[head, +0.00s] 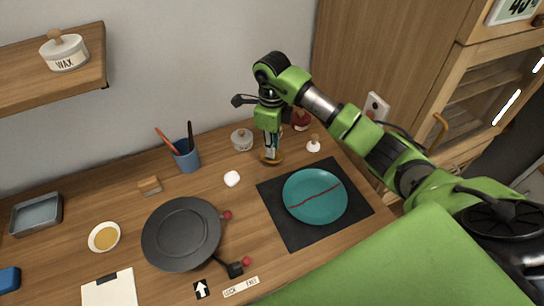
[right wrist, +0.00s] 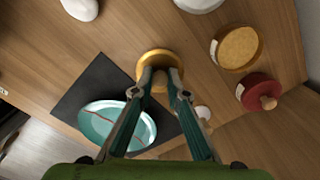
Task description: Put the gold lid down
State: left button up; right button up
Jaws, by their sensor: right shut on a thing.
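My right gripper (head: 270,152) points down over the back of the table and is shut on the gold lid (head: 277,160). In the right wrist view the gold lid (right wrist: 152,56) sits at the fingertips (right wrist: 160,78), level or nearly so. I cannot tell whether its underside touches the wood or is just above it. A round pot with a golden top or contents (right wrist: 238,48) stands apart from the lid in the right wrist view. My left gripper is not in view.
A teal plate with red seams (head: 314,196) lies on a dark mat (head: 281,226). Nearby are a white lump (head: 232,179), a lidded pot (head: 242,140), a red-topped pot (right wrist: 260,90) and a small white bottle (head: 313,144). A blue cup (head: 187,158) stands left.

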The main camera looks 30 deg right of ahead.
notch_tip(320, 180, down, 4)
jog(key=shift+w+r+b, duration=0.1)
jog(key=shift+r+b, duration=0.1)
jog(key=shift+b, duration=0.65)
jog(key=shift+r, duration=0.1)
jog(key=o, duration=0.8)
jog(key=shift+o, duration=0.2)
